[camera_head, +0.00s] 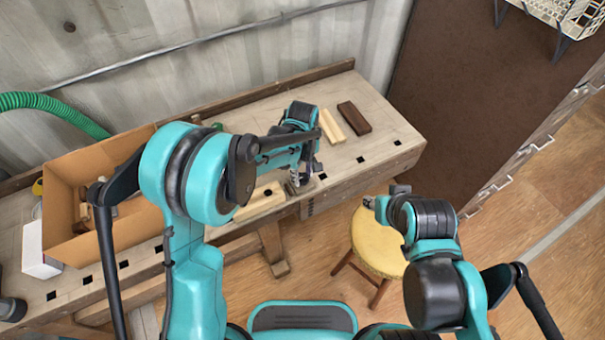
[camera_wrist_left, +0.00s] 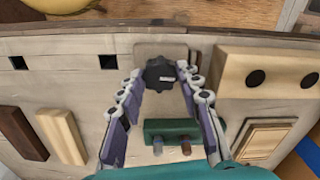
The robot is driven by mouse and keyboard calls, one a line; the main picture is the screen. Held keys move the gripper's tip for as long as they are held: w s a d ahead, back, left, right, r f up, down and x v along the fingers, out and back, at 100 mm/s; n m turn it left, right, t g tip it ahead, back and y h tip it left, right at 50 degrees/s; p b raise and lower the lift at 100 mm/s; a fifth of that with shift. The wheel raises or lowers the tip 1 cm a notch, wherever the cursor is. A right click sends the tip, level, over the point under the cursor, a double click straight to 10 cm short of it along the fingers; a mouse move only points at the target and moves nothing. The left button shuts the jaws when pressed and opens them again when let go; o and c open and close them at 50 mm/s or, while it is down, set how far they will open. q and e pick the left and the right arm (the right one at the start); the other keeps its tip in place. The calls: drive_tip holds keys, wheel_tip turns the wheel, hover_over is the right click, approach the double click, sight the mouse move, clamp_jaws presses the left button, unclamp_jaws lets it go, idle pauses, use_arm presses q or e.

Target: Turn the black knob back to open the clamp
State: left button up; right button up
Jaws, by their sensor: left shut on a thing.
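The black knob (camera_wrist_left: 160,74) shows in the left wrist view, at the bench edge in front of a brownish plate (camera_wrist_left: 160,50). The fingertips of my left gripper (camera_wrist_left: 161,76) are on both sides of it, shut on it. A green clamp part (camera_wrist_left: 170,133) with two round pins lies between the fingers, nearer my palm. In the head view my left gripper (camera_head: 298,180) reaches down to the front edge of the bench, and the arm hides most of the clamp. My right gripper (camera_head: 370,202) hangs over the stool; its fingers are too small to read.
The workbench (camera_head: 395,150) carries a light wood strip (camera_head: 332,126), a dark block (camera_head: 354,118) and a pale block (camera_head: 262,204). A cardboard box (camera_head: 62,185) and white box (camera_head: 38,255) stand left. A yellow stool (camera_head: 372,250) stands in front.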

sight(302, 177)
use_arm(q)
drive_tip(key=o, duration=1.2)
drive_tip(key=shift+c, duration=0.2)
drive_tip(key=shift+r, duration=0.15)
wheel_tip(302, 177, up, 12)
